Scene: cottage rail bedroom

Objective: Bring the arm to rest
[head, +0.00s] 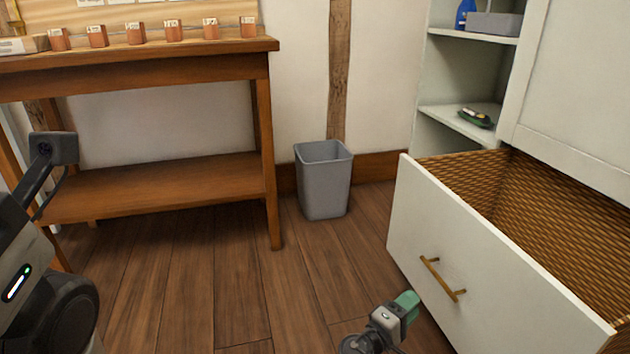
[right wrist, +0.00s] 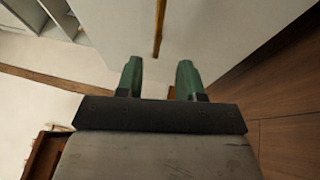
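My right gripper (head: 408,302) is low in the head view, close in front of the pale drawer front (head: 470,275). In the right wrist view its two green fingers (right wrist: 160,78) stand apart with nothing between them. The drawer's brass handle (head: 443,280) is just up and right of the gripper in the head view, and I see no contact with it. The handle also shows beyond the fingertips in the right wrist view (right wrist: 160,28). Part of my left arm shows at the left edge, but its gripper does not.
The wicker-lined drawer (head: 545,215) stands pulled out from the white cabinet (head: 580,90). A grey bin (head: 324,182) stands by the wall. A wooden table (head: 150,67) with several small labelled blocks is at the left. The wooden floor (head: 250,290) between is clear.

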